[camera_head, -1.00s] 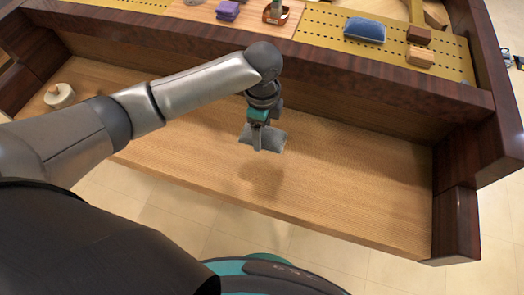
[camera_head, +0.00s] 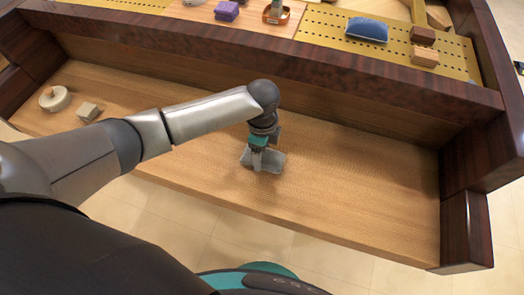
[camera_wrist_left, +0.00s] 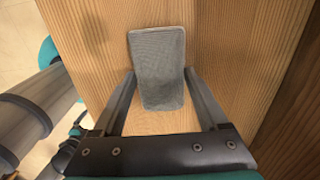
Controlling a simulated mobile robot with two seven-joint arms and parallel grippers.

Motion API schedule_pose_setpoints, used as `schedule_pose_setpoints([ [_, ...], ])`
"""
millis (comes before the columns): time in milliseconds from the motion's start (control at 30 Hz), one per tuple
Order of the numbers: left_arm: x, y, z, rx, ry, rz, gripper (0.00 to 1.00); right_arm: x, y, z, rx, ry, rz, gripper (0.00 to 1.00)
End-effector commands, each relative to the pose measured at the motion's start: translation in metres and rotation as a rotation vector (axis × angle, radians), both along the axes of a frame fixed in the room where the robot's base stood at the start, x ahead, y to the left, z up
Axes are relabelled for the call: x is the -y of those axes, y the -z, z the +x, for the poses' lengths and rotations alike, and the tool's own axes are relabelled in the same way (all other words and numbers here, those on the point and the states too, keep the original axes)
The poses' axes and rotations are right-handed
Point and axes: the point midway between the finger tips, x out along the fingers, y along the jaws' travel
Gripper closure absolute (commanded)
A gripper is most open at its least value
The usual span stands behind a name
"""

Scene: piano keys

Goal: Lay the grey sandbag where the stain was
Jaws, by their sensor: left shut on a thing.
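The grey sandbag (camera_head: 264,159) is between the fingers of my left gripper (camera_head: 257,158), which is shut on it. It is low over the bare wooden keybed (camera_head: 350,190), at about its middle; I cannot tell for sure whether it touches the wood. In the left wrist view the sandbag (camera_wrist_left: 157,65) lies lengthwise between the two fingers (camera_wrist_left: 159,85), its far end sticking out past the tips. No stain shows on the visible wood. My right gripper is not in view.
A round pale roll (camera_head: 54,98) and a small beige block (camera_head: 88,111) sit at the keybed's left. A dark wooden rail (camera_head: 300,58) runs behind. Beyond it are a blue cushion (camera_head: 367,29), a purple block (camera_head: 227,10) and wooden blocks (camera_head: 424,55). The keybed's right side is clear.

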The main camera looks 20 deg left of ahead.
Motion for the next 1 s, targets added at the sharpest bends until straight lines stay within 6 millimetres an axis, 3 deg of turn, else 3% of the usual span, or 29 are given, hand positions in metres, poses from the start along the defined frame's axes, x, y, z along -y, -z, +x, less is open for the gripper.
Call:
schedule_pose_setpoints([
  [67,0.001,0.003,0.000,0.001,0.000,-0.001,1.00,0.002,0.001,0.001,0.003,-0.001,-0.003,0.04],
  [100,0.000,0.003,0.000,-0.001,0.000,0.000,0.19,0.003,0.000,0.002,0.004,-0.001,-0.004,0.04],
  [267,0.000,0.002,0.000,-0.001,0.000,0.000,0.01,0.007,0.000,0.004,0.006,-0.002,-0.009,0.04],
  [633,0.000,-0.007,0.000,0.000,0.001,0.000,0.00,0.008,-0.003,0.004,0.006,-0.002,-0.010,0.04],
  [1000,0.000,-0.083,0.000,0.001,0.001,-0.001,0.00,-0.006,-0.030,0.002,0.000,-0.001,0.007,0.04],
])
